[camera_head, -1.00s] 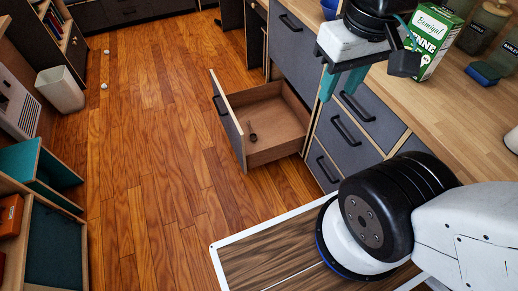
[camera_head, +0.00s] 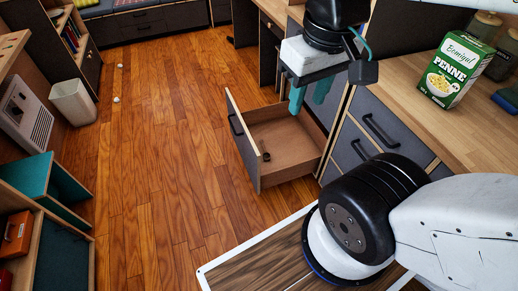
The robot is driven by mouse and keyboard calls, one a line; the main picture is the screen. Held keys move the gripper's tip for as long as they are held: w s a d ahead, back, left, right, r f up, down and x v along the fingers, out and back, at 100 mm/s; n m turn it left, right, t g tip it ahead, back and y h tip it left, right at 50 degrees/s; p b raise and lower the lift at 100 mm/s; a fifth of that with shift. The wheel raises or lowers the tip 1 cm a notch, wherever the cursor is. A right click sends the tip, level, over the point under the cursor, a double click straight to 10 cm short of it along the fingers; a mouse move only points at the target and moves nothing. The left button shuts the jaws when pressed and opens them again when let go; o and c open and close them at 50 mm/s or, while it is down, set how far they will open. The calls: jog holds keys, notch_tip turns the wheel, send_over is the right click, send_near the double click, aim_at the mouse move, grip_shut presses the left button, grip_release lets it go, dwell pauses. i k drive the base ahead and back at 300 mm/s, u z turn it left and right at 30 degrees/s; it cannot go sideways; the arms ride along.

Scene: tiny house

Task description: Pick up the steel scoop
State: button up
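A small dark object (camera_head: 265,156) lies inside the open bottom drawer (camera_head: 292,172), near the drawer's front panel. It may be the steel scoop, but it is too small to tell its shape. My gripper (camera_head: 309,97) has two teal fingers pointing down with a gap between them, and nothing shows between them. It hangs high up, to the right of the small object in the picture and over the drawer's back end.
The drawer front (camera_head: 240,135) stands out into the room. The wooden counter (camera_head: 415,112) on the right holds a green penne box (camera_head: 457,68) and jars. A white bin (camera_head: 73,101) stands at the left. The floor (camera_head: 165,150) between is mostly clear.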

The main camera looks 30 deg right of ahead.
aim_at(267, 156)
jog(key=i, duration=1.25)
jog(key=z, duration=0.4)
